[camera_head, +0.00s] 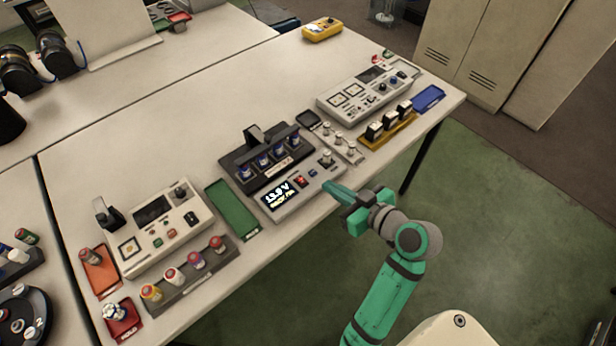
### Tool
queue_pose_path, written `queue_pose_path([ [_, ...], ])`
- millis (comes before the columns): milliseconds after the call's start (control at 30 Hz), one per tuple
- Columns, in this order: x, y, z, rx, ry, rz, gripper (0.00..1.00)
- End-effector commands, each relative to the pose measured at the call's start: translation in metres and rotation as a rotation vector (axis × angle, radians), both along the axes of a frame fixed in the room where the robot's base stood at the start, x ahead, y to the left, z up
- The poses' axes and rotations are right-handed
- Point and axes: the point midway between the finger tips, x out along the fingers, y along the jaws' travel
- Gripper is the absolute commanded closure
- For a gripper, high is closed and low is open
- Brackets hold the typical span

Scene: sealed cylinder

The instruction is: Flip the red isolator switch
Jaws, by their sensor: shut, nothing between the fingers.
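A small red switch (300,181) sits on the light front panel of the middle tester (283,208), right of its lit display (276,195). It looks like the isolator, but its lever position is too small to tell. The display shows a large white voltage reading with a smaller yellow line under it. My teal gripper (327,186) is shut and empty. In the picture its fingertips lie just right of the red switch, by the panel's right end. I cannot tell its height above the panel or whether it touches anything.
A dark rack of several blue-labelled cylinders (270,162) stands behind the panel. Small knobs (340,145) stand to the right, with a yellow tray (389,134) beyond. The table's front edge runs below the gripper.

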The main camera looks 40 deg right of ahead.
Motion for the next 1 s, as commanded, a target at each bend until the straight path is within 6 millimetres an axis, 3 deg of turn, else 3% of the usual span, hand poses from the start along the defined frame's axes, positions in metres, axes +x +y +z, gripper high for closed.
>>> queue_pose_path([
  [200,-0.003,-0.004,0.011,-0.025,-0.004,0.036,1.0],
  [633,0.005,0.001,0.009,-0.024,-0.004,0.046,1.0],
  [1000,0.056,0.002,-0.015,-0.023,-0.003,0.036,1.0],
])
